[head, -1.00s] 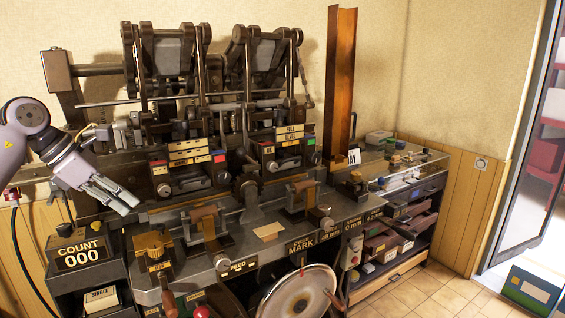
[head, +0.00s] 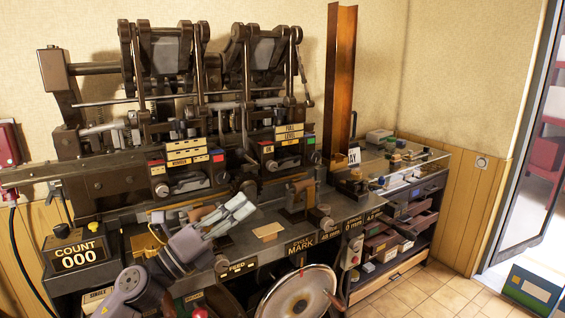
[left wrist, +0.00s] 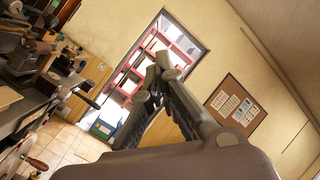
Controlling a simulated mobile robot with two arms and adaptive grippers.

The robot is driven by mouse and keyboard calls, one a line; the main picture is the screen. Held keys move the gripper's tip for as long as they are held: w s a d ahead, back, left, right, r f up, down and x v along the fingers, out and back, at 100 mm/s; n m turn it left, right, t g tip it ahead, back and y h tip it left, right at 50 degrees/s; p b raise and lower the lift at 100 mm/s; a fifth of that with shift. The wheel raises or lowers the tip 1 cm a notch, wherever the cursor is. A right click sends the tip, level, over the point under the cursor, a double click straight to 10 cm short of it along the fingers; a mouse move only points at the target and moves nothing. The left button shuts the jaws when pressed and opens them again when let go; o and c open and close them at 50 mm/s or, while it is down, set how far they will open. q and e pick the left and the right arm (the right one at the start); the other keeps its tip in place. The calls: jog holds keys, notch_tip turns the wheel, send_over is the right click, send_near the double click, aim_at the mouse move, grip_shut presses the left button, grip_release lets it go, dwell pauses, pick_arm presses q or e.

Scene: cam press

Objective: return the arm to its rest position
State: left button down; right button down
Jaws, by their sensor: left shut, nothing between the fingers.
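My left gripper (head: 238,207) is in front of the press bench in the head view, its arm coming up from the lower left. Its fingers point to the upper right and are closed together with nothing between them. The fingers also show in the left wrist view (left wrist: 160,68), meeting at their tips against the doorway. The cam press (head: 215,75) stands behind the gripper. My arm hides part of the bench front and the left slide fixture. My right gripper is not seen.
The count box reading 000 (head: 78,254) stands at the lower left. A handwheel (head: 298,298) is at the bench front, right of my arm. A tall rust-brown channel (head: 341,85) rises behind the bench.

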pick_arm(q)
jog(key=s+a+f+n+t+y, duration=0.15)
jog(key=a+f+n+y, duration=0.25)
jog(key=f+n+y, duration=0.4)
jog(key=s+a+f+n+y, duration=0.35)
jog(key=f+n, duration=0.25)
jog(key=n, duration=0.4)
jog(key=s+a+f+n+t+y, duration=0.1)
jog(key=s+a+f+n+y, duration=0.1)
jog(key=a+f+n+y, duration=0.45)
jog(key=s+d+f+n+g, duration=0.1)
jog(key=s+f+n+g, duration=0.25)
jog(key=s+f, duration=0.4)
jog(key=s+f+n+g, duration=0.2)
jog(key=s+f+g, duration=0.3)
jog(key=s, duration=0.6)
jog(key=s+d+f+n+g, duration=0.1)
jog(key=s+f+n+g, duration=0.2)
jog(key=s+f+g, duration=0.5)
notch_tip(320, 180, down, 23)
jog(key=s+t, duration=0.2)
jog(key=s+a+f+g, duration=0.1)
jog(key=s+a+f, duration=0.2)
jog(key=s+f, duration=1.4)
jog(key=shift+s+f, duration=0.3)
jog(key=shift+f, duration=0.05)
